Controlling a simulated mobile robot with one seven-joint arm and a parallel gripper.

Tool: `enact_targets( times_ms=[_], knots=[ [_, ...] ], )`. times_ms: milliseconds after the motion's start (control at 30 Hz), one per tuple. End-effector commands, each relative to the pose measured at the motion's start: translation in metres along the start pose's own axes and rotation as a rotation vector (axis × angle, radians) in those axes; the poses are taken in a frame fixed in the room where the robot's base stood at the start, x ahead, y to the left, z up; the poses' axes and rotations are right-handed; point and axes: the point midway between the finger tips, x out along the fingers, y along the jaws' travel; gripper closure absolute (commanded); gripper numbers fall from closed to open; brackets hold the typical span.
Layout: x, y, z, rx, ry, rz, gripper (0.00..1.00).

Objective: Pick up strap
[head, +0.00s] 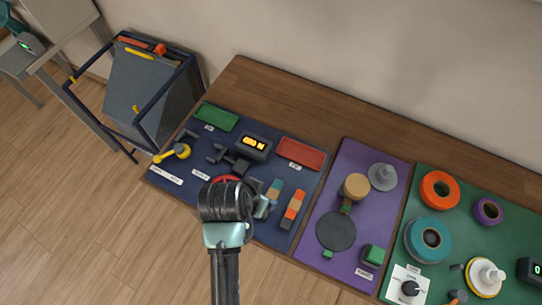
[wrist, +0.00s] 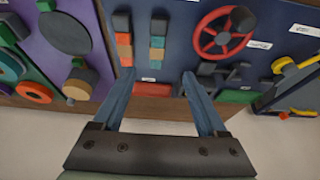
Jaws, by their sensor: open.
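Two short banded pieces that look like straps lie on the dark blue mat. One has teal and tan bands (head: 273,190) and also shows in the wrist view (wrist: 157,42). The other has orange and grey bands (head: 293,208) and shows left of it in the wrist view (wrist: 124,45). I cannot tell which one the task means. My gripper (head: 264,206) is over the mat, close to the teal piece in the head view. In the wrist view my gripper (wrist: 159,76) is open and empty, its fingertips below the banded pieces and apart from them.
The mat (head: 310,190) also holds a red wheel (wrist: 222,33), a lit display box (head: 254,146), a green tray (head: 216,117) and a red tray (head: 301,154). A purple mat (head: 343,165) and a green mat with spools (head: 440,185) lie to the right.

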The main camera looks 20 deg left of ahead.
Motion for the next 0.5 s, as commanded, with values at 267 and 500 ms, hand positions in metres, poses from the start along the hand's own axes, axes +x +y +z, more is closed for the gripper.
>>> enact_targets(
  times_ms=[267,500],
  knots=[
    [0.047,0.001,0.002,0.0,-0.006,0.003,0.25],
    [0.071,0.001,0.001,0.0,-0.003,0.001,0.25]
  ],
)
